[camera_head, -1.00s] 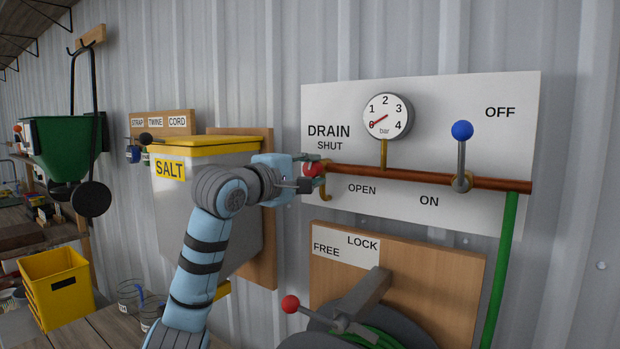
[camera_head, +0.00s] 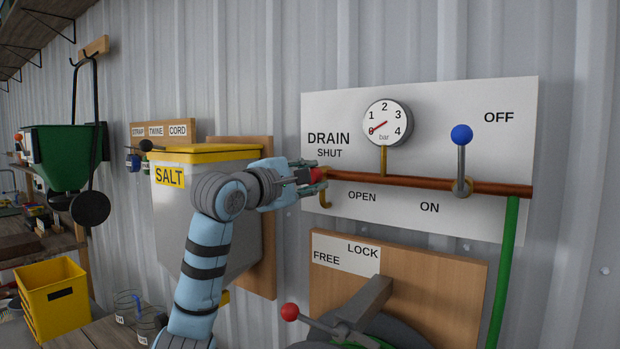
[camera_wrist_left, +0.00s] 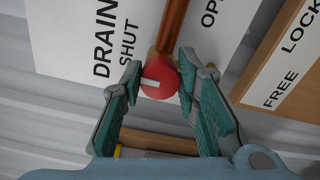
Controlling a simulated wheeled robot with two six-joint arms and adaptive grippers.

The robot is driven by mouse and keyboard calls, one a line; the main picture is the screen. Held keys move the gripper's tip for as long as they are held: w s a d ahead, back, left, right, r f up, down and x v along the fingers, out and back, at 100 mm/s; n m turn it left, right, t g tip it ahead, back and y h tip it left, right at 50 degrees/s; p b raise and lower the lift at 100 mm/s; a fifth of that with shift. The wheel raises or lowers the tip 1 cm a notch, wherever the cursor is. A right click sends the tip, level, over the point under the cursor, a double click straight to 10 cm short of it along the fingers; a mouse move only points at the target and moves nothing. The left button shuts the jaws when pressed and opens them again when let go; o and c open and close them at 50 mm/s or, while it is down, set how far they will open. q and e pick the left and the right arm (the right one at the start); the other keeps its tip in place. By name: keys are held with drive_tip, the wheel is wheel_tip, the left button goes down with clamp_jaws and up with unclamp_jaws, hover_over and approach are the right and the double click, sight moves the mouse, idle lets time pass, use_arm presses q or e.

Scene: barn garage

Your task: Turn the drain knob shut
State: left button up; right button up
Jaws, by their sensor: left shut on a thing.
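The red drain knob (camera_head: 317,175) sits at the left end of the copper pipe, below the words DRAIN SHUT on the white board (camera_head: 500,210). In the left wrist view the knob (camera_wrist_left: 160,79) is a round red disc with a pale bar mark on its face. My left gripper (camera_head: 312,178) is shut on the knob, with one green-padded finger on either side of it; the wrist view shows its fingers too (camera_wrist_left: 160,85). The gripper hides part of the knob in the head view. My right gripper is not in view.
A gauge (camera_head: 387,122) and a blue-tipped lever (camera_head: 461,150) are right of the knob on the same pipe. The salt bin (camera_head: 205,195) stands behind my left arm. A red-tipped crank (camera_head: 290,311) is below. A yellow crate (camera_head: 50,310) is at lower left.

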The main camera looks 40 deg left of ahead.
use_arm(q)
drive_tip(key=o, duration=1.2)
drive_tip(key=shift+c, duration=0.2)
drive_tip(key=shift+s+a, duration=0.1)
drive_tip(key=s, duration=0.7)
drive_tip(key=shift+s+d, duration=0.15)
drive_tip(key=shift+d, duration=0.3)
